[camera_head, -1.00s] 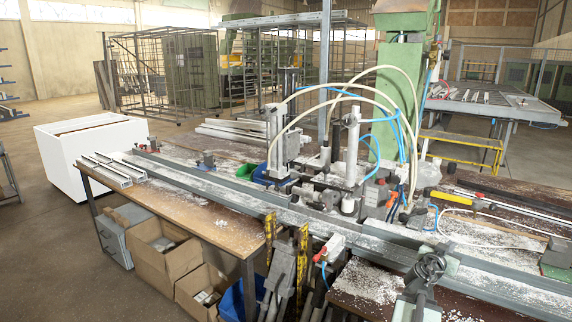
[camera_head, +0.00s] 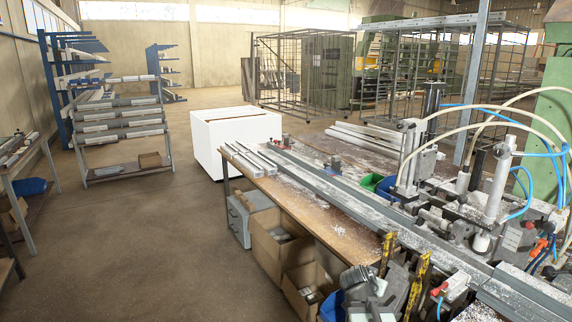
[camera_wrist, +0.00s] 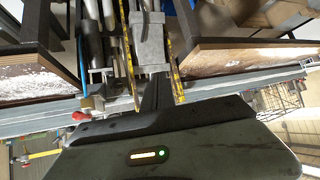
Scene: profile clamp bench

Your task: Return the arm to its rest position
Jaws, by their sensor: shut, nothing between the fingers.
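My gripper (camera_wrist: 157,88) shows in the wrist view as dark narrow fingers above a wide dark housing with a lit orange bar and a green light. The fingers are together and empty. Past their tips, a grey block (camera_wrist: 149,45) hangs between yellow rulers at the edge of the bench. I cannot tell how far the fingers are from it. My arm cannot be made out in the head view, so its overall pose is hidden.
The long workbench (camera_head: 345,228) with grey profiles and clamps fills the right. Cardboard boxes (camera_head: 268,250) stand under it. A white cabinet (camera_head: 236,135) and a rack of profiles (camera_head: 122,128) stand behind. Open concrete floor (camera_head: 150,235) lies left of the bench.

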